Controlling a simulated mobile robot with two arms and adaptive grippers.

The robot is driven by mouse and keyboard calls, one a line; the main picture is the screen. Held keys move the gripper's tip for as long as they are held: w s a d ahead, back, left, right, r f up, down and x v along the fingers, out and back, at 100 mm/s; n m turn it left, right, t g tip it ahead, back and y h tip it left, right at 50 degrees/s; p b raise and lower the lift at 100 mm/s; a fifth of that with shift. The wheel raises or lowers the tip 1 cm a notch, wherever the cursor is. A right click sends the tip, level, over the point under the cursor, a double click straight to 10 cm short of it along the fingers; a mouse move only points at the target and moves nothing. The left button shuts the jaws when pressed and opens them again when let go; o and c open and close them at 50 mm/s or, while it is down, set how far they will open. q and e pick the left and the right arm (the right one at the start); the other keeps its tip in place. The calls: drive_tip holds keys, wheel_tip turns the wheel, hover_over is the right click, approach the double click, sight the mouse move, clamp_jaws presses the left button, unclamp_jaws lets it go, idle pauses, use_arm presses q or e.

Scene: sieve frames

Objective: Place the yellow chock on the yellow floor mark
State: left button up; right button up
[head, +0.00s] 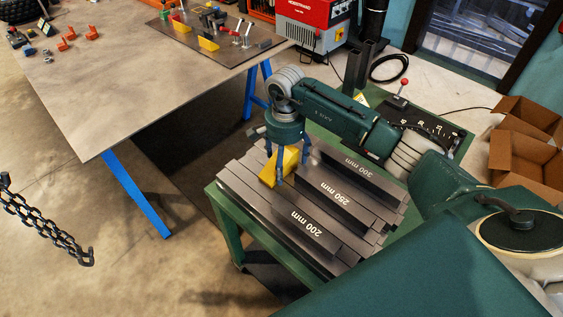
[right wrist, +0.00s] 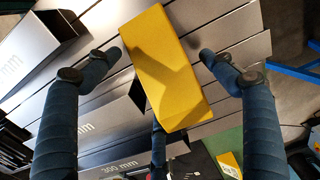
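The yellow chock (head: 281,168), a wedge-like block, rests on the grey slatted top of a green bench (head: 232,217). My right gripper (head: 287,171) is above the bench with its blue fingers pointing down around the chock. In the right wrist view the chock (right wrist: 163,68) lies between the spread fingers (right wrist: 160,60), with a visible gap on its right side. The left fingertip is close to its edge; I cannot tell whether it touches. I cannot make out a yellow floor mark. My left gripper is not in view.
Dark angled blocks marked 200 mm (head: 305,232), 250 mm (head: 335,196) and 300 mm (head: 362,176) lie beside the chock. A large table (head: 130,95) with blue legs stands left. A chain (head: 45,225) hangs at far left. Cardboard boxes (head: 525,160) are at right. Floor at lower left is clear.

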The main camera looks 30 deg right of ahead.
drive_tip(key=c, duration=1.4)
drive_tip(key=shift+w+r, duration=0.15)
drive_tip(key=shift+r, duration=0.35)
wheel_tip(320, 180, up, 12)
drive_tip(key=b, duration=0.4)
wheel_tip(320, 180, up, 7)
hover_over(285, 158)
drive_tip(key=s+a+f+n, duration=0.2)
drive_tip(key=s+a+n, duration=0.1)
drive_tip(key=s, duration=0.3)
drive_tip(key=s+a+f+n, duration=0.3)
drive_tip(key=s+n, duration=0.3)
drive_tip(key=s+a+f+n, duration=0.2)
drive_tip(key=s+a+n, duration=0.1)
drive_tip(key=s+n, duration=0.2)
drive_tip(key=shift+s+a+f, duration=0.2)
drive_tip(key=shift+s, duration=0.25)
drive_tip(key=shift+s+a+f, duration=0.15)
drive_tip(key=shift+s+a, duration=0.05)
drive_tip(key=shift+s, duration=0.2)
